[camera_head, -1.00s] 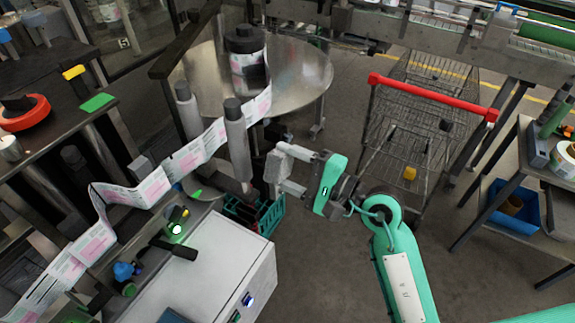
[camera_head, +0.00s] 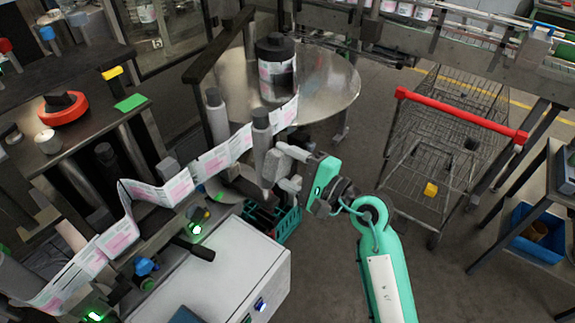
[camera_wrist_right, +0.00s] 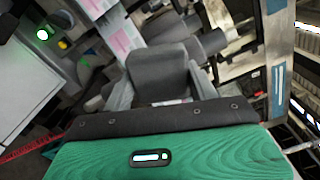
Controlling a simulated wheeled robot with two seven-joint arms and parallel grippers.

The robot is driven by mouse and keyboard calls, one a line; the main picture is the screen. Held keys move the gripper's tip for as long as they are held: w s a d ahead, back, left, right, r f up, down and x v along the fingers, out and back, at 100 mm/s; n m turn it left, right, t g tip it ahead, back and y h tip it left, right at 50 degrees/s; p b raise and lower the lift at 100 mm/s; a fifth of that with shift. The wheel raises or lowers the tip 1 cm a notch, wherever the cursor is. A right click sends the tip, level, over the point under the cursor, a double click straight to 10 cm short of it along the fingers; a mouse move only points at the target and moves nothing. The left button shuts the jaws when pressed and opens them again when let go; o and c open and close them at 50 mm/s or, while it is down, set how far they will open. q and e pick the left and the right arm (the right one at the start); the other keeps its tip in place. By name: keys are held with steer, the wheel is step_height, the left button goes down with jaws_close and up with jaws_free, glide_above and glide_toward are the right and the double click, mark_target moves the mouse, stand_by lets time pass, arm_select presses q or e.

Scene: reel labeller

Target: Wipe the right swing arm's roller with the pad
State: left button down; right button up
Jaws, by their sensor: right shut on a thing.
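The right swing arm's roller (camera_head: 261,141) is a grey upright cylinder with a dark cap, in the middle of the head view, with the printed label web (camera_head: 212,161) running past it. My right gripper (camera_head: 273,168) is at the right side of this roller, shut on a grey pad, which is mostly hidden by the fingers. The pad appears as a grey block (camera_wrist_right: 160,73) in the wrist view. It is at or very close to the roller's lower part; I cannot tell whether they touch. My left gripper is not in view.
A second grey roller (camera_head: 216,118) stands to the left. A white cabinet (camera_head: 225,265) stands in front, a teal crate (camera_head: 288,226) below the gripper. A wire cart (camera_head: 400,165) stands to the right.

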mark_target(293, 160)
steer(key=shift+x, duration=0.95)
stand_by(0.4)
steer(key=shift+w+d+f+b, duration=0.15)
steer(key=shift+w+d+b, duration=0.65)
steer(key=shift+w, duration=0.3)
steer(key=shift+s+a, duration=0.85)
steer(key=shift+s, duration=0.2)
steer(key=shift+r, duration=0.35)
